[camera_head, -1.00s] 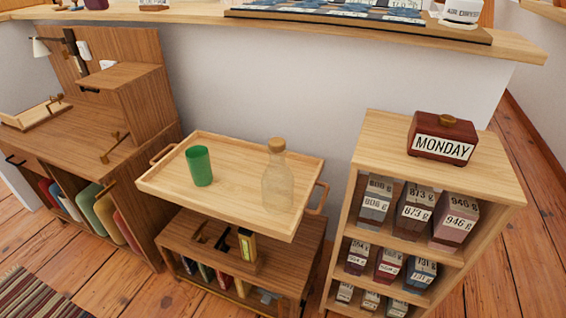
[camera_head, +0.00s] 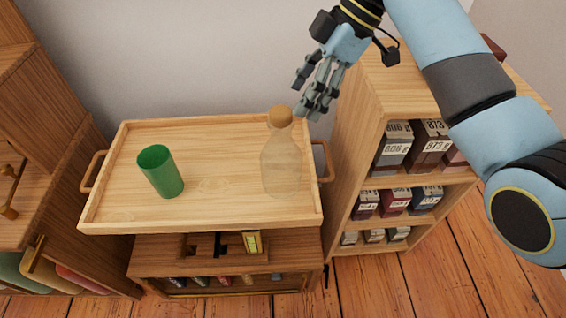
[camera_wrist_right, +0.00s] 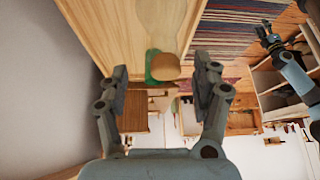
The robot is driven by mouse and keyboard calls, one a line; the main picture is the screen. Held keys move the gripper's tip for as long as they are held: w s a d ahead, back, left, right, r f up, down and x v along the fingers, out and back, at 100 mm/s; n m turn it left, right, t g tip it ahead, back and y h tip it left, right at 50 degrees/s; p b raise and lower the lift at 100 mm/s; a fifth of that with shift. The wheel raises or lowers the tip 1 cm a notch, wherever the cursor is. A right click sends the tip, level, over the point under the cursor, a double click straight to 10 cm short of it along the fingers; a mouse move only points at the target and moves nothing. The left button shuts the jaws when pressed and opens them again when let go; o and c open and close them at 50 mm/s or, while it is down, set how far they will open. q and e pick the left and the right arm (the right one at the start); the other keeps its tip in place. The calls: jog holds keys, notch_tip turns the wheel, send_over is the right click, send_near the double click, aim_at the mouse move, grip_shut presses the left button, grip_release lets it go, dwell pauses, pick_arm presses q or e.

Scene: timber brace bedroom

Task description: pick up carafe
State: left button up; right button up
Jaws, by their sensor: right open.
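The carafe (camera_head: 281,165) is clear glass with a round cork stopper (camera_head: 280,116). It stands upright near the right end of a wooden tray (camera_head: 225,213). My right gripper (camera_head: 308,98) is open, just above and to the right of the stopper in the head view. In the right wrist view, the brown stopper (camera_wrist_right: 165,67) shows between the two spread fingers (camera_wrist_right: 162,80), and the glass body is hard to make out. My left gripper (camera_wrist_right: 268,38) seems to show small at the upper right of the wrist view; its jaws are unclear.
A green cup (camera_head: 160,171) stands on the tray's left half. The tray has raised rims and end handles and rests on a low wooden cabinet (camera_head: 200,262). A shelf unit (camera_head: 347,140) with labelled boxes is close on the right. A white wall (camera_head: 180,70) is behind.

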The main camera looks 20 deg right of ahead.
aim_at(286, 108)
jog(key=shift+w+a+r+n, duration=0.15)
jog(key=shift+a+r+n, duration=0.15)
jog(key=shift+r+n, duration=0.25)
jog(key=x, duration=0.4)
jog(key=shift+a+r+b, duration=0.15)
jog(key=shift+b, duration=0.25)
jog(key=shift+x, duration=0.9)
jog(key=a+f, duration=0.2)
jog(key=f, duration=0.1)
jog(key=shift+s+a+b, duration=0.2)
jog(key=shift+s+b, duration=0.15)
jog(key=shift+b, duration=0.05)
jog(key=shift+a+f, duration=0.2)
jog(key=shift+f, duration=0.1)
grip_shut()
jog(key=shift+w+r, duration=0.1)
jog(key=shift+r, duration=0.05)
